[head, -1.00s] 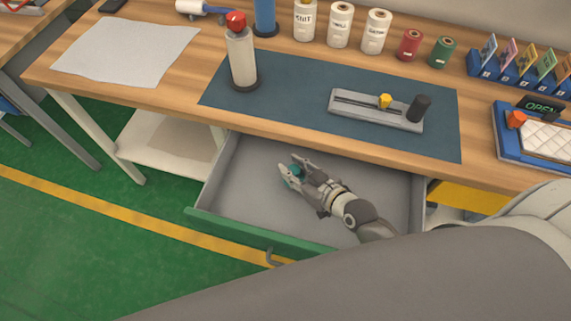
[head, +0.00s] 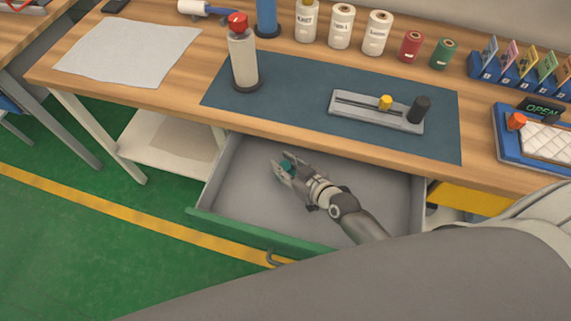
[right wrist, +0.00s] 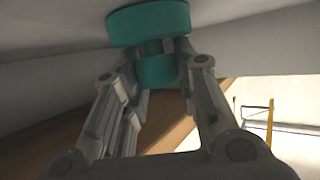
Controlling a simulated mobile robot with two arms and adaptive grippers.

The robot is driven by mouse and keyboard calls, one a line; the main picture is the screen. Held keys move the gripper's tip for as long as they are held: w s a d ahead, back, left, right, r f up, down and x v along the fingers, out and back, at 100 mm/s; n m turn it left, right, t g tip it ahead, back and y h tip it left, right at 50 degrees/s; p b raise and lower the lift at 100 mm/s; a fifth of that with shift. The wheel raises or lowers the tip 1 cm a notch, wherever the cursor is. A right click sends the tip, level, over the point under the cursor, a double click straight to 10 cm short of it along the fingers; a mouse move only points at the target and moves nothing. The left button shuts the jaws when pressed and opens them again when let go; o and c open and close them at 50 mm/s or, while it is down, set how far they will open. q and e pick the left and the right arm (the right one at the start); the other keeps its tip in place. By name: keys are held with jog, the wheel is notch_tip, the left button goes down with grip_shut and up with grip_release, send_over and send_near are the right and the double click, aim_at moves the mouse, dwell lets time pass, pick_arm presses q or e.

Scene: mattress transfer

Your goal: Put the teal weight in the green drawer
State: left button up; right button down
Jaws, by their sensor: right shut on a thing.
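The green drawer (head: 248,231) is pulled out below the workbench, with a green front and a grey inside. My right gripper (head: 283,165) is inside the drawer's outline, over its left-middle part. It is shut on the teal weight (head: 289,167). In the right wrist view, the teal weight (right wrist: 148,24) has a wide flange and a narrower neck, and the fingers (right wrist: 160,72) hold it around the neck. A grey surface lies close to the flange; I cannot tell whether they touch. My left gripper is not in view.
The workbench top (head: 180,92) overhangs the back of the drawer. A blue mat (head: 300,95) on it carries a white bottle with a red cap (head: 243,55) and a grey slider fixture (head: 375,111). A yellow drawer (head: 468,197) is at the right. The drawer floor around the gripper is clear.

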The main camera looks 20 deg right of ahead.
jog(key=c, duration=1.1)
grip_release()
jog(key=shift+f, duration=0.15)
jog(key=shift+s+r, duration=0.15)
jog(key=shift+r, duration=0.05)
jog(key=v, duration=1)
jog(key=shift+s+d, duration=0.15)
jog(key=shift+s, duration=0.05)
jog(key=shift+s+d+r, duration=0.2)
jog(key=shift+s+r, duration=0.15)
jog(key=shift+s, duration=0.15)
jog(key=shift+r, duration=0.1)
